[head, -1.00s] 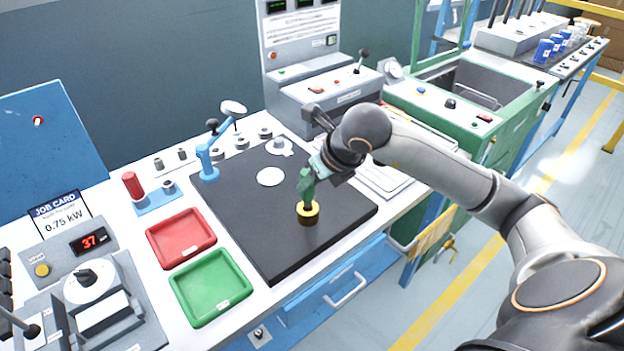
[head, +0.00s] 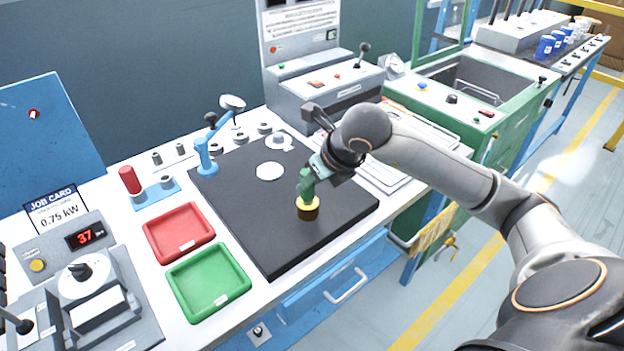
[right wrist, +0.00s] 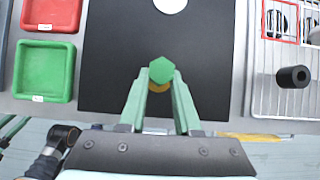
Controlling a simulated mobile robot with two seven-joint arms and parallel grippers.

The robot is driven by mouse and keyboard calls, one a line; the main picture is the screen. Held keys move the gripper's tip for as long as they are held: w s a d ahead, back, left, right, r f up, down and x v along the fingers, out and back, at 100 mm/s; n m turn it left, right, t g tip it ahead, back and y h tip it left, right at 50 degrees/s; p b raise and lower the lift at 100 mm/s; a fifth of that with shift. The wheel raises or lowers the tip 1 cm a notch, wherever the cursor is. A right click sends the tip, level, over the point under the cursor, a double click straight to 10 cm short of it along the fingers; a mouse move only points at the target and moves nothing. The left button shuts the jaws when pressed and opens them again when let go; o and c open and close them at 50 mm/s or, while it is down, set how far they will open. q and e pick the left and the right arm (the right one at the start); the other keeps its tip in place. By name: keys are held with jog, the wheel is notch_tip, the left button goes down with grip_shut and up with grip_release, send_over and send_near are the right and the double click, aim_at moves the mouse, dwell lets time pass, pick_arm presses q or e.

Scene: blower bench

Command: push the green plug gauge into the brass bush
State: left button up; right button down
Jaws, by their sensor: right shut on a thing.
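The green plug gauge (head: 307,189) stands in line with the brass bush (head: 307,207) on the black mat (head: 240,190). Its lower end meets the bush's yellow top; how deep it sits inside is hidden. In the right wrist view its green hexagonal top (right wrist: 161,70) shows between the fingertips, with a bit of the yellow bush (right wrist: 158,87) below it. My right gripper (head: 308,180) is shut on the gauge, coming in from the right.
A red tray (head: 180,232) and a green tray (head: 208,283) lie left of the mat. A blue stand (head: 207,155) stands at the mat's back left corner. A white disc (head: 269,172) lies behind the bush. The mat around the bush is clear.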

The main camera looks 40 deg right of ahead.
pick_arm(q)
jog(key=shift+f+b, duration=0.6)
jog(key=shift+f, duration=0.05)
pick_arm(e)
jog(key=shift+f, duration=0.7)
jog(key=c, duration=0.5)
grip_release()
jog(key=shift+c, duration=0.2)
pick_arm(q)
jog(key=shift+d, duration=0.1)
pick_arm(e)
jog(key=shift+s+r, duration=0.15)
jog(key=shift+r, duration=0.3)
pick_arm(q)
jog(key=shift+w+d+r+p, duration=0.2)
jog(key=shift+d+r, duration=0.15)
jog(key=shift+r, duration=0.15)
jog(key=shift+w+d+r+p, duration=0.15)
jog(key=shift+d+r, duration=0.15)
jog(key=shift+r, duration=0.15)
pick_arm(e)
jog(key=v, duration=1.1)
jog(key=shift+s+r, duration=0.25)
jog(key=shift+r, duration=0.05)
